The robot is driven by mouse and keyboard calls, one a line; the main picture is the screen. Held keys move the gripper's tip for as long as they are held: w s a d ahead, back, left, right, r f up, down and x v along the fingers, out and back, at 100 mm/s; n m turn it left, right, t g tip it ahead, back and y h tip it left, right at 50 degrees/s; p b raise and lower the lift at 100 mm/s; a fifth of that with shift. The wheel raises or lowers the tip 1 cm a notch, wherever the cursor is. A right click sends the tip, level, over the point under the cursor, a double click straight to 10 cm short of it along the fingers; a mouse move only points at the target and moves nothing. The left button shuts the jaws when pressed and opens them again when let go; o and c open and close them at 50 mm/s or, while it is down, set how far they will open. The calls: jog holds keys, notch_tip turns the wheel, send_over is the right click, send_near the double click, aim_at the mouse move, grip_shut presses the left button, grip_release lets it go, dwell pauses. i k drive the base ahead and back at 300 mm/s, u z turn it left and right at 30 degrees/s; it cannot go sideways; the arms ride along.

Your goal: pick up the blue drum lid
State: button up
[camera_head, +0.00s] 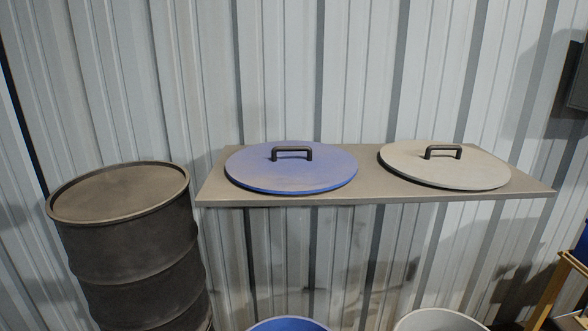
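The blue drum lid (290,175) is a flat blue disc lying on the left half of a grey-brown shelf (372,192). A dark handle (292,150) stands up from its top. Nothing lies on the lid. My gripper is not in the head view.
A beige lid (440,169) with a similar handle lies to the right on the shelf. A dark drum (125,240) stands left of the shelf. Below are the rims of a blue container (288,324) and a pale container (438,319). A corrugated wall (200,80) is behind.

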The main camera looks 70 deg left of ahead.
aim_at(288, 167)
jog(key=u, duration=2.65)
jog(key=k, duration=0.55)
jog(key=u, duration=0.4)
jog(key=i, duration=1.2)
jog(key=z, duration=0.55)
